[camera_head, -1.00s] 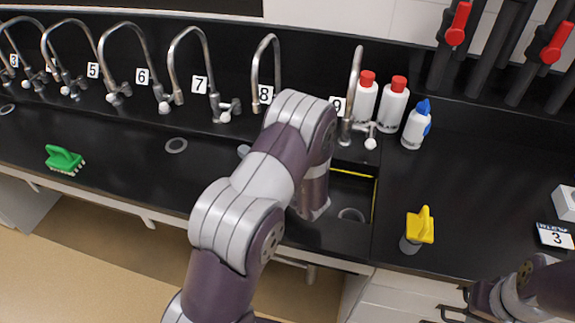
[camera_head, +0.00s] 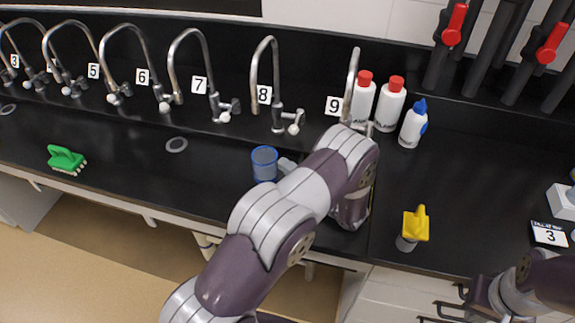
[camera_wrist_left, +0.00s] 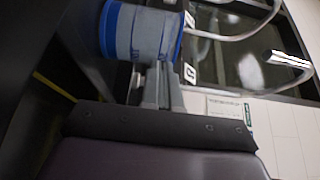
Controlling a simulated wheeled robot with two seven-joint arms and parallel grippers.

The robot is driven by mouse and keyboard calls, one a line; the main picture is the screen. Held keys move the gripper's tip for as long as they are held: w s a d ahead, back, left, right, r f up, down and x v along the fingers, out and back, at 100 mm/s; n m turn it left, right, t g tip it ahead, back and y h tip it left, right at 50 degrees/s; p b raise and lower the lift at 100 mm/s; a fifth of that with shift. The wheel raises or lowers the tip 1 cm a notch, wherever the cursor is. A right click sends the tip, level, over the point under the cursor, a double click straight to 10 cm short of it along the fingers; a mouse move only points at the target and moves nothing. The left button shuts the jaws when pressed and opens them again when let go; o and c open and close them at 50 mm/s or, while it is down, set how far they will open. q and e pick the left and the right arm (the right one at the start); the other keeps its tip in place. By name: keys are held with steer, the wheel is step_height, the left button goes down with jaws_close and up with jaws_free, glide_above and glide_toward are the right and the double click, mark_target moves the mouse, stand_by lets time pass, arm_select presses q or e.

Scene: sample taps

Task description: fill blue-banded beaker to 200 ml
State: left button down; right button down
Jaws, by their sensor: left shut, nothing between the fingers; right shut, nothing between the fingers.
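The blue-banded beaker (camera_head: 264,164) stands upright on the black counter in front of tap 8 (camera_head: 276,85). In the left wrist view the beaker (camera_wrist_left: 140,32) lies just beyond my fingertips, with blue bands and blue print on clear walls. My left gripper (camera_head: 286,166) is right beside the beaker on its right; I cannot tell whether they touch. In the left wrist view its grey fingers (camera_wrist_left: 161,86) are together with nothing between them. Tap 9 (camera_head: 351,85) is partly hidden by my left arm. My right arm is at the lower right, its fingers not visible.
White bottles with red caps (camera_head: 389,106) and a blue-topped bottle (camera_head: 413,125) stand right of tap 9. A yellow-handled brush (camera_head: 415,228) is near the front edge. A green brush (camera_head: 66,158) lies far left.

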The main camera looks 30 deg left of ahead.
arm_select(q)
steer(key=shift+s+a+r+p, duration=0.15)
steer(key=shift+s+a+p, duration=0.2)
steer(key=shift+a, duration=0.25)
steer(key=shift+s+a, duration=0.15)
steer(key=shift+a, duration=0.15)
steer(key=shift+d, duration=0.15)
arm_select(e)
steer(key=shift+w+d+r, duration=0.1)
steer(key=shift+d+r, duration=0.25)
steer(key=shift+r, duration=0.05)
steer(key=shift+w+d+r, duration=0.1)
